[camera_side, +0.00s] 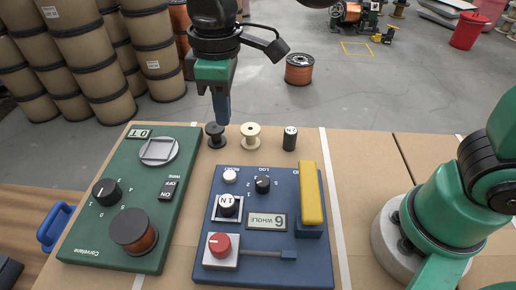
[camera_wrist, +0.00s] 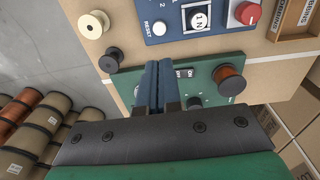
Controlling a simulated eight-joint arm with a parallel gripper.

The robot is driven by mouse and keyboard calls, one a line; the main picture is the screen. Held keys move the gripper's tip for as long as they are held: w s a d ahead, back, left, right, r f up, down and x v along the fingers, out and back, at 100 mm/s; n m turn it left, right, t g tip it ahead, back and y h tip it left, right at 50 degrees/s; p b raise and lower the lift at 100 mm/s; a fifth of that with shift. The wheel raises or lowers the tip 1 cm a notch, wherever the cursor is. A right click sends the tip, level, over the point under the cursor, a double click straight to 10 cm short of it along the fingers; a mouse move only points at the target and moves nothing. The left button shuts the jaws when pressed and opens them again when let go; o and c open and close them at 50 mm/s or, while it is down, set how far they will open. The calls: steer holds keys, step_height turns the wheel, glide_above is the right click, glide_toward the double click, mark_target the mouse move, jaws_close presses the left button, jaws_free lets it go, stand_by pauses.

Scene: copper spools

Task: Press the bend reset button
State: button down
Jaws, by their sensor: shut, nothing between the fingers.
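The white reset button (camera_side: 229,176) is on the blue control panel (camera_side: 312,262), at the panel's far left corner. In the wrist view the button (camera_wrist: 159,28) shows with the word RESET beside it, above and close to the fingertips in the picture. My gripper (camera_side: 222,118) points down beyond the far edge of the panels, above and apart from the button. Its dark blue fingers are closed together and empty; they also show in the wrist view (camera_wrist: 159,68), where they cover part of the green panel (camera_wrist: 125,85).
The blue panel carries a red knob (camera_side: 220,244), a black selector knob (camera_side: 263,184), a display (camera_side: 266,221) and a yellow lever (camera_side: 311,193). The green panel (camera_side: 95,232) stands left. A black spool (camera_side: 215,138), a cream spool (camera_side: 250,137) and a black cylinder (camera_side: 290,139) stand behind.

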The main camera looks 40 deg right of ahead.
mark_target(230, 175)
steer(key=f, duration=1.2)
steer(key=shift+w+f, duration=0.2)
steer(key=shift+f, duration=0.15)
steer(key=shift+f, duration=1)
steer(key=shift+r, duration=0.1)
step_height(230, 175, up, 14)
steer(key=shift+s+r, duration=0.2)
steer(key=shift+r, duration=0.05)
steer(key=s+d+f+m+t, duration=0.1)
steer(key=d+m+t, duration=0.2)
steer(key=d, duration=0.4)
steer(key=s+d+f+m+t, duration=0.1)
steer(key=s+d+m+t, duration=0.1)
steer(key=d+m, duration=0.4)
steer(key=shift+d+f+t, duration=0.3)
steer(key=shift+d+t, duration=0.6)
steer(key=shift+d, duration=0.15)
